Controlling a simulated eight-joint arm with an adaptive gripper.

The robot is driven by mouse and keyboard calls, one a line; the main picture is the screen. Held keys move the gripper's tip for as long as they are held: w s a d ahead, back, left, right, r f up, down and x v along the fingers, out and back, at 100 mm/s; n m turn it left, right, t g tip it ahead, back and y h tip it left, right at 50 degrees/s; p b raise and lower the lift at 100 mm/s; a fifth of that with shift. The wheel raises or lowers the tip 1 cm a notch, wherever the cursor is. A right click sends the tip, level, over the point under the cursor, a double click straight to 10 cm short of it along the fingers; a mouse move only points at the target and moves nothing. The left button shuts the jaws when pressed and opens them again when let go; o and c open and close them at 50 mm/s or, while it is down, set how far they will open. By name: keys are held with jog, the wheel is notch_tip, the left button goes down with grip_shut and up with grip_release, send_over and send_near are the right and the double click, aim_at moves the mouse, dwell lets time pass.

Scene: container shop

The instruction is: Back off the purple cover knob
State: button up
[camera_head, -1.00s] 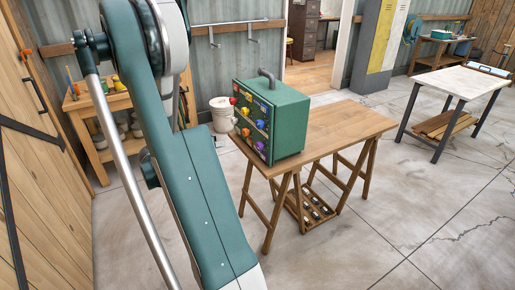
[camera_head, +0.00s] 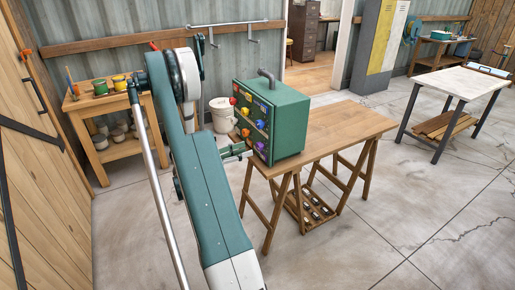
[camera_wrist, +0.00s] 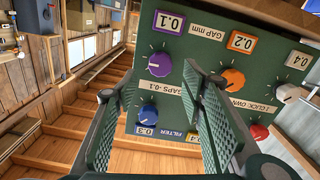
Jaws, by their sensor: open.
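I see no contact with the knob.
An orange knob (camera_wrist: 232,79) is close beside my right-hand finger in the wrist view. A blue knob (camera_wrist: 147,117) shows between the fingers. The trestle table (camera_head: 345,126) is clear right of the box. A white bucket (camera_head: 222,113) stands behind.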

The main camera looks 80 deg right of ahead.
aim_at(257, 147)
jog(key=shift+d, duration=0.1)
jog(key=shift+b+x, duration=0.7)
jog(key=shift+x, duration=3.1)
jog(key=shift+c, duration=0.5)
jog(key=c, duration=0.8)
